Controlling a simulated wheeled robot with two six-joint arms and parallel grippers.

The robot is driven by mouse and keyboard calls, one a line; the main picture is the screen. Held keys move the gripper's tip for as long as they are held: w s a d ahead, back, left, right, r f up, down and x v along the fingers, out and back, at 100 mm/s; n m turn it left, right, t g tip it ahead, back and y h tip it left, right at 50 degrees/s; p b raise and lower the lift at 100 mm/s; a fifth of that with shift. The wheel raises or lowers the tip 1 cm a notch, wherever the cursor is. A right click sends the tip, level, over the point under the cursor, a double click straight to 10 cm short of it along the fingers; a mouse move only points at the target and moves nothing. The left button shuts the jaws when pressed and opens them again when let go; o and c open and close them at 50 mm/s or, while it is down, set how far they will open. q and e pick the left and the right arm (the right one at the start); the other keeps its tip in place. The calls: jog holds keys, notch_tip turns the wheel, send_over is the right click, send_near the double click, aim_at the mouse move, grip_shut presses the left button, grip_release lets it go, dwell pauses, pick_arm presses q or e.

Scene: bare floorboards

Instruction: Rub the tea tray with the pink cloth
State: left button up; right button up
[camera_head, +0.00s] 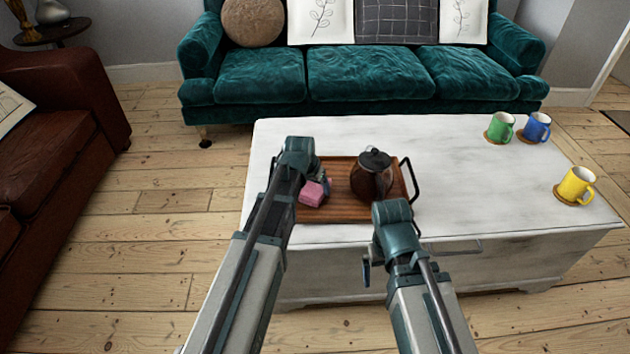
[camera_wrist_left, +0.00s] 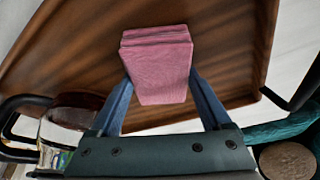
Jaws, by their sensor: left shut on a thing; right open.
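The tea tray (camera_head: 345,208) is a brown wooden tray with dark handles on the white table. It also fills much of the left wrist view (camera_wrist_left: 230,62). The folded pink cloth (camera_head: 312,193) is at the tray's left part. My left gripper (camera_head: 322,186) is shut on the cloth, which shows between its blue fingers in the left wrist view (camera_wrist_left: 160,70). I cannot tell whether the cloth touches the tray. My right gripper (camera_head: 367,272) is open and empty, in front of the table's near edge; its fingers are partly hidden.
A dark teapot (camera_head: 371,177) stands on the tray right of the cloth. Green (camera_head: 501,128), blue (camera_head: 537,127) and yellow (camera_head: 576,185) mugs sit on coasters on the white table (camera_head: 460,180). A teal sofa (camera_head: 370,75) stands behind. The table between tray and mugs is clear.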

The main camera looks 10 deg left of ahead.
pick_arm(q)
jog(key=shift+s, duration=0.1)
notch_tip(320, 180, up, 6)
jog(key=p, duration=0.6)
jog(key=shift+r, duration=0.1)
dwell(0.3)
notch_tip(320, 180, up, 3)
jog(key=p, duration=0.3)
dwell(0.5)
